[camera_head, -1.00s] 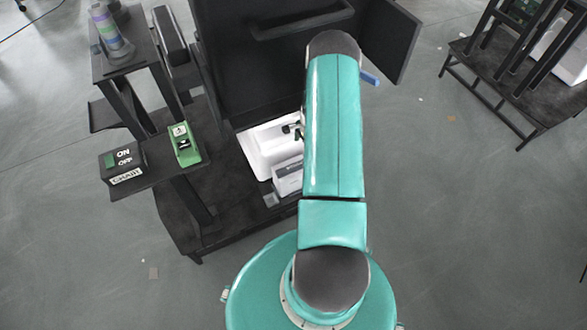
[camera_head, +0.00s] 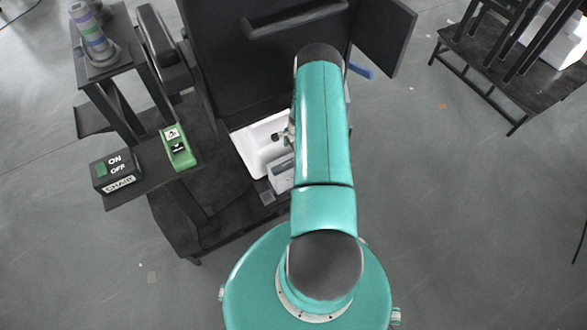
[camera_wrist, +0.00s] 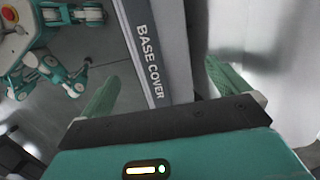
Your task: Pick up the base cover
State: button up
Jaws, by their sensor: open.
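The base cover (camera_wrist: 158,50) is a long grey bar with a dark face lettered "BASE COVER". In the wrist view it runs from the top edge down between the fingers of my gripper (camera_wrist: 165,78). The two green fingers are apart, one on each side of the cover, and I see gaps beside it. The cover's lower end is hidden behind the gripper's body. In the head view my arm hides the gripper. A grey box-like part (camera_head: 282,172) shows there beside my arm, but I cannot tell whether it is the cover.
A white tray-like part (camera_head: 250,141) lies left of my arm, below a dark panel (camera_head: 270,70). A black ON/OFF box (camera_head: 116,171) and a green device (camera_head: 179,148) sit on a dark shelf at left. Another dark stand (camera_head: 500,75) is at the right. Grey floor is open between.

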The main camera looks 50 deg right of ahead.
aim_at(292, 159)
jog(key=f, duration=0.5)
jog(key=shift+w+a, duration=0.15)
jog(key=shift+a, duration=0.15)
jog(key=shift+r, duration=0.1)
jog(key=c, duration=1)
jog(key=shift+r, duration=0.1)
